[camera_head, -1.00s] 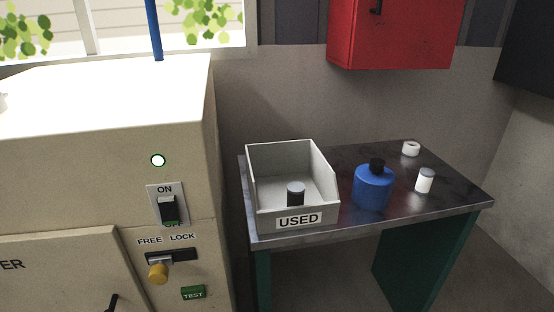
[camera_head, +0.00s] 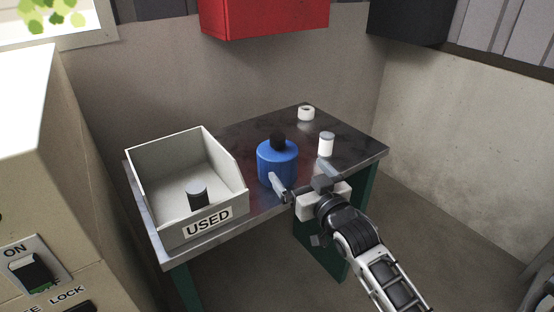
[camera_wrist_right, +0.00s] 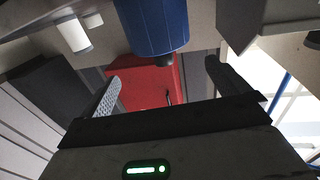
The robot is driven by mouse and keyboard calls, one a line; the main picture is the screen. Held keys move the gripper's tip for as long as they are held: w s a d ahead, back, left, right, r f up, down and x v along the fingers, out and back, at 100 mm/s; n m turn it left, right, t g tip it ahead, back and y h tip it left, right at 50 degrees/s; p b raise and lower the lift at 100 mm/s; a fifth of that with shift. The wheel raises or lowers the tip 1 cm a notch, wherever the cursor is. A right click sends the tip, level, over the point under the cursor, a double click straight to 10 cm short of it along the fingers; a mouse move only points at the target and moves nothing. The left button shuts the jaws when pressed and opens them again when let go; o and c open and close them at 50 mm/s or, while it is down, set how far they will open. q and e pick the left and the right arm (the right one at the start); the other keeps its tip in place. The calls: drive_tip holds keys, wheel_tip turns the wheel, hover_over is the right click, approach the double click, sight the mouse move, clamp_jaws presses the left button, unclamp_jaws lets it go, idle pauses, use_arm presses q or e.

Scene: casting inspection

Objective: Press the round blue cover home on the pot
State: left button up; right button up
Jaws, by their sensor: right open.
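A small white pot (camera_head: 326,146) with a greyish top stands upright on the dark metal table. I cannot tell whether that top is the round cover; no separate round blue cover shows. Beside it on the left stands a large blue bottle (camera_head: 277,165) with a black cap. My right gripper (camera_head: 303,181) is open and empty at the table's front edge, in front of the bottle and the pot. In the right wrist view, its fingers (camera_wrist_right: 163,90) are spread, with the blue bottle (camera_wrist_right: 153,25) and white pot (camera_wrist_right: 74,36) beyond, upside down. My left gripper is out of view.
A grey bin (camera_head: 150,205) marked USED, with a dark cylinder (camera_head: 197,196) inside, stands on the table's left. A white ring-shaped roll (camera_head: 306,113) lies at the back. A red cabinet (camera_head: 265,15) hangs above. The machine (camera_head: 25,170) stands left.

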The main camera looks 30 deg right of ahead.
sight(278, 149)
drive_tip(key=w, duration=1.1)
drive_tip(key=shift+w+d+f, duration=0.15)
drive_tip(key=shift+w+f, duration=0.05)
drive_tip(key=shift+w, duration=0.15)
drive_tip(key=c, duration=0.7)
